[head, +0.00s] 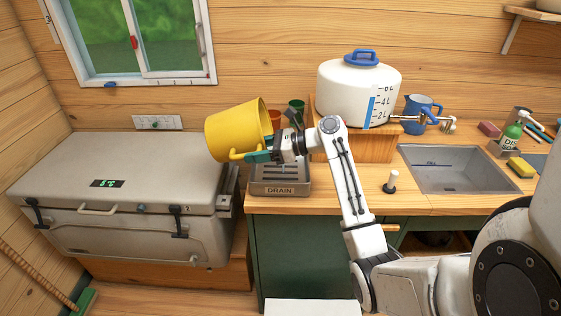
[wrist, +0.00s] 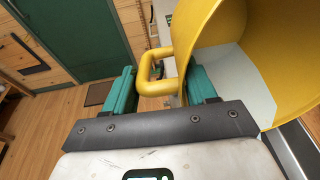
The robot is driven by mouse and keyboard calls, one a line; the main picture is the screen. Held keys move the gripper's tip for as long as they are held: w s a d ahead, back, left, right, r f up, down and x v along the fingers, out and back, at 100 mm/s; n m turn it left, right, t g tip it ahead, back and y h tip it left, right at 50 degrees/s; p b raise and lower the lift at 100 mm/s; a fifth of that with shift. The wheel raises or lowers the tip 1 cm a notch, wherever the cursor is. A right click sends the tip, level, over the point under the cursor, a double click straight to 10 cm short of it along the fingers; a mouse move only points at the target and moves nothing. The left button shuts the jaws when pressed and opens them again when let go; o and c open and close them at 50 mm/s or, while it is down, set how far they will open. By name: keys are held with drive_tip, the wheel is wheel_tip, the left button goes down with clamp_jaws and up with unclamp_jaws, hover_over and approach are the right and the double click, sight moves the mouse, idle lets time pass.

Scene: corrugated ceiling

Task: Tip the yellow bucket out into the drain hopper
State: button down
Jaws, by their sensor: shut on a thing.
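The yellow bucket (head: 232,128) is held up in the air, tilted over, above the right end of the grey cooler and left of the drain hopper. My gripper (head: 257,156) is shut on the bucket's handle, which shows between the teal fingers in the wrist view (wrist: 155,72). The wrist view looks partly into the bucket (wrist: 285,50); a pale grey-white area shows inside, and I cannot tell whether it is liquid or the bottom. The drain hopper (head: 280,190) is a grey metal box marked DRAIN on the counter's left end, below and right of the bucket.
The grey cooler (head: 120,180) stands left of the counter. Orange (head: 273,118) and green (head: 297,106) cups stand behind my gripper. A white tank (head: 345,95) sits on a wooden block.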

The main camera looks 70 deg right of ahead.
drive_tip(key=shift+s+d+f+t, duration=0.15)
drive_tip(key=shift+s+d+t, duration=0.15)
drive_tip(key=shift+s+t, duration=0.25)
idle(0.9)
drive_tip(key=shift+s+d+r+t+y+p, duration=0.2)
drive_tip(key=shift+s+d+t+y+p, duration=0.1)
drive_tip(key=shift+s+t+y, duration=0.4)
idle(1.2)
